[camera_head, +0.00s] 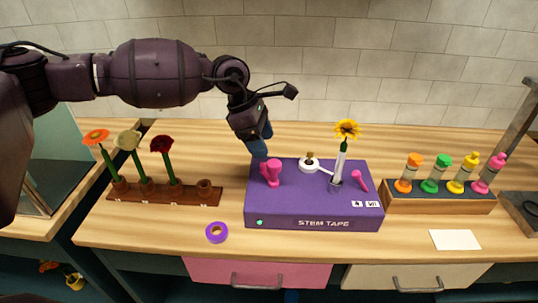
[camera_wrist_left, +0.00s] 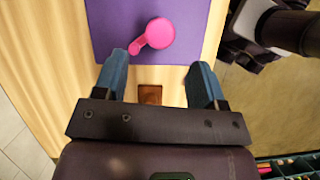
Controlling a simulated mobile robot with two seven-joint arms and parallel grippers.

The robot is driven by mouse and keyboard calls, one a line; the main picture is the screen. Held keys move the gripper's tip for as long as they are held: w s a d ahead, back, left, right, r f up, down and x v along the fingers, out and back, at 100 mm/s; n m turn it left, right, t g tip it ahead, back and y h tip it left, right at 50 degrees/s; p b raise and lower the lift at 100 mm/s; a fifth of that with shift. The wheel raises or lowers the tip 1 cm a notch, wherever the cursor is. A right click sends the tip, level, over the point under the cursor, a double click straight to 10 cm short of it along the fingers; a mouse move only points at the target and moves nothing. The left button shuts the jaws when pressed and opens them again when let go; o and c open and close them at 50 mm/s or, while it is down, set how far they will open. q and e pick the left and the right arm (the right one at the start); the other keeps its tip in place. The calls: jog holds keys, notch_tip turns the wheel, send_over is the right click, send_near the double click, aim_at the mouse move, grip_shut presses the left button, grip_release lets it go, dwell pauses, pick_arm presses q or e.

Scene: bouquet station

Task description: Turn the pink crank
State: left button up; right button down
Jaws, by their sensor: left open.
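The pink crank (camera_head: 270,173) stands on the left part of the purple stem tape box (camera_head: 310,209). In the left wrist view the crank (camera_wrist_left: 158,34) shows a round part with a short arm pointing down-left. My left gripper (camera_head: 260,146) comes in from behind and above the crank in the head view. In the left wrist view its blue fingers (camera_wrist_left: 159,75) are spread, with nothing between them. The crank lies just beyond the fingertips, its short arm near the left one; contact is not visible. My right gripper cannot be made out.
A yellow flower (camera_head: 347,129) stands upright at the box, between a white disc (camera_head: 310,164) and a small pink lever (camera_head: 359,181). A flower rack (camera_head: 150,193) is left, a bottle rack (camera_head: 440,203) right. Purple tape (camera_head: 216,232) lies in front.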

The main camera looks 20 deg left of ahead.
pick_arm(q)
jog(key=shift+v, duration=2)
pick_arm(e)
jog(key=shift+f, duration=0.15)
